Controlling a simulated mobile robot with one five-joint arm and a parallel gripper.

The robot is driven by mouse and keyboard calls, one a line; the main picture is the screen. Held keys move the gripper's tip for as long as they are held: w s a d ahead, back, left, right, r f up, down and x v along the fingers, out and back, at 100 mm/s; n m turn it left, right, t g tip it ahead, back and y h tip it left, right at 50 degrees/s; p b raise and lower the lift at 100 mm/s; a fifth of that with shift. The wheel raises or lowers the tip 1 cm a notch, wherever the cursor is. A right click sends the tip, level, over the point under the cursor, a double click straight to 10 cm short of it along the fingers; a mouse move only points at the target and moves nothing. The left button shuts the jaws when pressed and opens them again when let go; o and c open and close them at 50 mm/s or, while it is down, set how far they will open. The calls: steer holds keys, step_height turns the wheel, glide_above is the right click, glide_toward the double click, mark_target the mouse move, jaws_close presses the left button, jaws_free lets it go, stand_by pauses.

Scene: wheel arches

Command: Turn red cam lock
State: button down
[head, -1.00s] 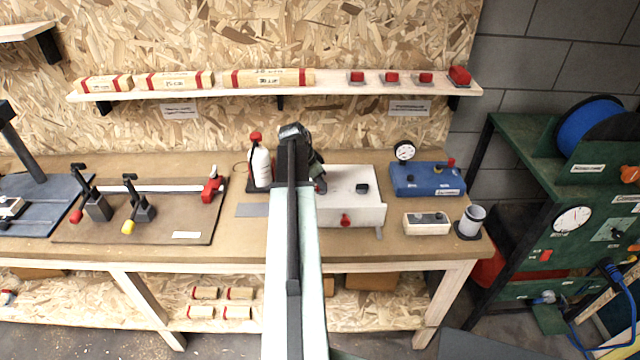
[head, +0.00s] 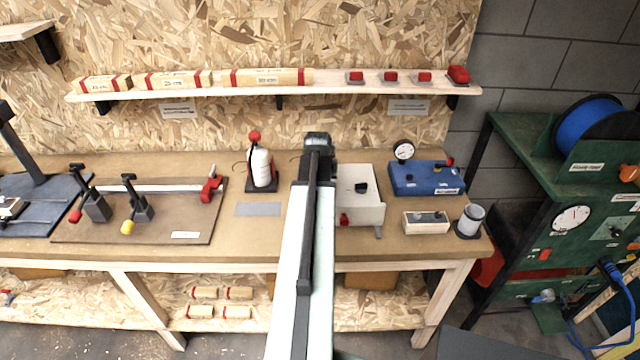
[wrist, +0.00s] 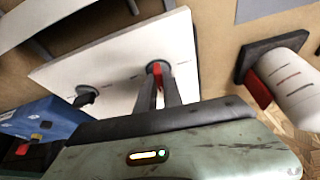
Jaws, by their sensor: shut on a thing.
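The red cam lock (wrist: 157,69) sits on a dark round base on the white panel of the box (wrist: 120,55), seen in the wrist view. My gripper (wrist: 159,82) is shut on the cam lock, with one dark finger on each side of it. Much of the lock is hidden between the fingers, so its exact angle is hard to tell. A black knob (wrist: 86,95) stands on the same panel. In the head view my arm covers the left part of the white box (head: 368,212) and hides the lock and the fingers.
A blue gauge box (head: 427,180) is right of the white box, with a small switch box (head: 426,222) and a grey cup (head: 471,220) in front. A red knob (head: 344,219) is on the box's front.

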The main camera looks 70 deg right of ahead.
steer(key=n, duration=0.2)
steer(key=n+t+y, duration=0.1)
steer(key=n, duration=0.1)
steer(key=shift+s+n+t, duration=0.1)
steer(key=shift+n+t, duration=0.2)
steer(key=n+t+y, duration=0.1)
steer(key=n, duration=0.3)
steer(key=shift+s+d, duration=0.1)
steer(key=shift+d, duration=0.1)
steer(key=n+y, duration=0.1)
steer(key=n, duration=0.2)
steer(key=n+y, duration=0.1)
steer(key=n, duration=0.1)
steer(key=shift+d+n+t, duration=0.15)
steer(key=shift+n+t, duration=0.25)
steer(key=shift+n+y, duration=0.9)
steer(key=shift+n, duration=1)
steer(key=c, duration=1.5)
jaws_free()
